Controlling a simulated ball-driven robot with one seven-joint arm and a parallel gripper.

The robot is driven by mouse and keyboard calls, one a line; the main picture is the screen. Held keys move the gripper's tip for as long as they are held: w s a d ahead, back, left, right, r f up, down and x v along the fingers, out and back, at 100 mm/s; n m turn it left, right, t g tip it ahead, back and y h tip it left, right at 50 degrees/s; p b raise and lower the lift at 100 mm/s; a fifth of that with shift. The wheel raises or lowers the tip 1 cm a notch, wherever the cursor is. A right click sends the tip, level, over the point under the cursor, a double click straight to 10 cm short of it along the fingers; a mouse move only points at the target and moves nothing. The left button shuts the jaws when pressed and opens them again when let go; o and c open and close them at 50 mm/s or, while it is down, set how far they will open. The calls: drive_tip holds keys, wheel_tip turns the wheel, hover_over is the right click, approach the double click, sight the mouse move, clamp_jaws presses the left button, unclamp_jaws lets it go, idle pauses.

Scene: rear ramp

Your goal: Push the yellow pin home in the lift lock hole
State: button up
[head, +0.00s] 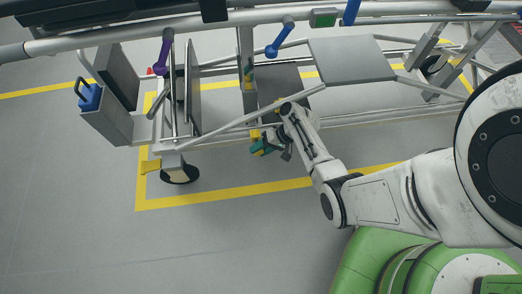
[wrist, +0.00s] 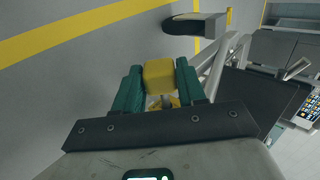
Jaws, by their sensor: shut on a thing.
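My gripper (head: 264,145), with teal fingers, is low beside the frame of the wheeled metal structure in the head view. In the wrist view my gripper (wrist: 158,78) is shut on the yellow pin (wrist: 159,73), whose blocky yellow head sits between the two fingers. A grey shank and more yellow show just below the head, partly hidden. In the head view a small yellow part of the pin (head: 255,134) shows at the fingers. I cannot make out the lift lock hole in either view, nor whether the pin's tip is in anything.
A grey tube (head: 240,117) of the frame runs close by my gripper. A dark panel (head: 278,84) lies behind it, also in the wrist view (wrist: 258,97). A black caster wheel (head: 180,174) stands to the left. Open grey floor (head: 90,220) with yellow lines lies in front.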

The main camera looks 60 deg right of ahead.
drive_tip(key=shift+w+d+b, duration=0.7)
drive_tip(key=shift+w+d, duration=0.15)
drive_tip(key=shift+d, duration=0.2)
drive_tip(key=o, duration=1.1)
drive_tip(key=shift+o, duration=0.2)
drive_tip(key=p+v, duration=0.3)
drive_tip(key=v, duration=0.7)
drive_tip(key=shift+s+r+p, duration=0.25)
drive_tip(key=shift+s+p, duration=0.05)
drive_tip(key=shift+p, duration=0.1)
drive_tip(key=shift+d, duration=0.1)
